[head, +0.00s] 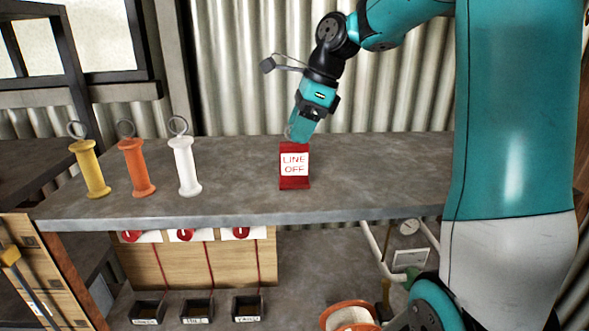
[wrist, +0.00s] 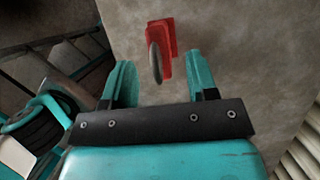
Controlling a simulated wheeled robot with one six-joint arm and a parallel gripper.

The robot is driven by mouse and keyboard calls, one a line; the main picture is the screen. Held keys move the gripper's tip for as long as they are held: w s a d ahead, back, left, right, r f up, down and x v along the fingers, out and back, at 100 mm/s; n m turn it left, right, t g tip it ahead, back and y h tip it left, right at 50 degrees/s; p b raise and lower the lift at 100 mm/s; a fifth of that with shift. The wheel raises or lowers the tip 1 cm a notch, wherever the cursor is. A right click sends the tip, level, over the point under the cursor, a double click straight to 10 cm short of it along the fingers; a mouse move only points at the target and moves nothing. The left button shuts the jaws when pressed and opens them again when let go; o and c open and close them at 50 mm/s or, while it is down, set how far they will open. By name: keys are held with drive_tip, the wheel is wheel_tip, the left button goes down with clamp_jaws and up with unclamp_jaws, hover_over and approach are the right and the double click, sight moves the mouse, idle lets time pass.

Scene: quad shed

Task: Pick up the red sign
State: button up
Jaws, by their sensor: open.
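The red sign (head: 294,181) stands upright on the grey bench, with a white panel reading "LINE OFF". In the wrist view the red sign (wrist: 162,36) shows from above, with a grey ring (wrist: 155,62) at its near side. My gripper (head: 302,136) is just above and behind the sign in the head view, pointing down. In the wrist view my gripper (wrist: 160,80) is open, its two teal fingers apart. The ring lies in line with the gap between them, and nothing is held. The fingertips partly hide the ring in the head view.
Yellow (head: 91,170), orange (head: 136,168) and white (head: 185,168) spools with rings stand on the bench (head: 235,185) to the left. A corrugated wall (head: 240,70) rises behind. Labelled black bins (head: 197,310) sit below. The bench around the sign is clear.

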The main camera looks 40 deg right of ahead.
sight(294, 156)
drive_tip(key=shift+x, duration=1.6)
drive_tip(key=shift+r, duration=0.1)
clamp_jaws()
drive_tip(key=shift+r, duration=0.15)
